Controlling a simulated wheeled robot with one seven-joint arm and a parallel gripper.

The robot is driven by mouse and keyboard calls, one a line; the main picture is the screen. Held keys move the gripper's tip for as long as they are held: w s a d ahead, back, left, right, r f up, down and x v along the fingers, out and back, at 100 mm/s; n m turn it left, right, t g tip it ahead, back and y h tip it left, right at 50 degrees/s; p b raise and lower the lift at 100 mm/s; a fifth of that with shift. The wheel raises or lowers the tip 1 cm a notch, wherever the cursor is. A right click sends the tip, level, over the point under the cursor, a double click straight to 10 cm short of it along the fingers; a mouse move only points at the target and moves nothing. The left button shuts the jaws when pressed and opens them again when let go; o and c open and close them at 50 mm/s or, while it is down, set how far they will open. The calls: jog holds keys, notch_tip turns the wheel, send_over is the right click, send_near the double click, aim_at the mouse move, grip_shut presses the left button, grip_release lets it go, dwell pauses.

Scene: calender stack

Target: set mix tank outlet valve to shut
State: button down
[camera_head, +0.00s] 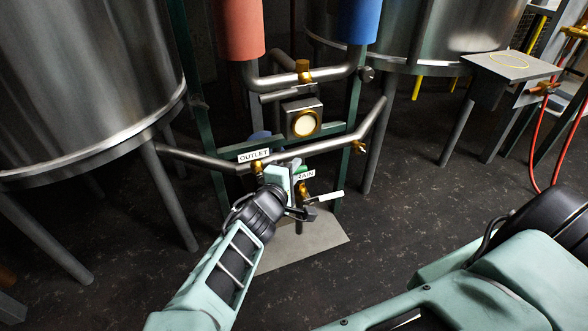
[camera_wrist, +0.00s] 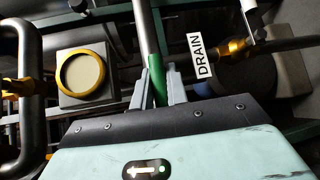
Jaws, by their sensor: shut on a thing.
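The OUTLET label (camera_head: 254,155) hangs on the slanted pipe in the head view, with a brass valve body (camera_head: 258,168) just below it. My gripper (camera_head: 292,170) is right of that valve, close to the DRAIN label. In the wrist view its two fingers (camera_wrist: 157,78) are shut on a green lever grip (camera_wrist: 156,72), one finger on each side. A metal rod (camera_wrist: 144,22) runs on upward from the grip. My gripper hides part of the lever in the head view, so its join to the outlet valve does not show.
The DRAIN label (camera_wrist: 202,56) and brass drain valve (camera_wrist: 235,47) are close right of my fingers. The drain's white handle (camera_head: 330,196) sticks out to the right. A round gauge (camera_head: 305,122) is above. Steel tanks (camera_head: 80,80) and legs stand around; the dark floor is open in front.

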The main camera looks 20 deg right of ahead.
jog(key=m+y+p, duration=0.1)
jog(key=p, duration=0.2)
jog(key=shift+f+g, duration=0.3)
jog(key=shift+f, duration=0.1)
jog(key=a+f+m+g+y+p, duration=0.1)
jog(key=a+f+m+y+p, duration=0.6)
jog(key=y+p, duration=0.4)
jog(key=shift+a+g+y+p, duration=0.4)
jog(key=shift+a+y, duration=0.1)
jog(key=shift+y, duration=0.3)
jog(key=shift+a, duration=0.1)
jog(key=c, duration=1.4)
grip_release()
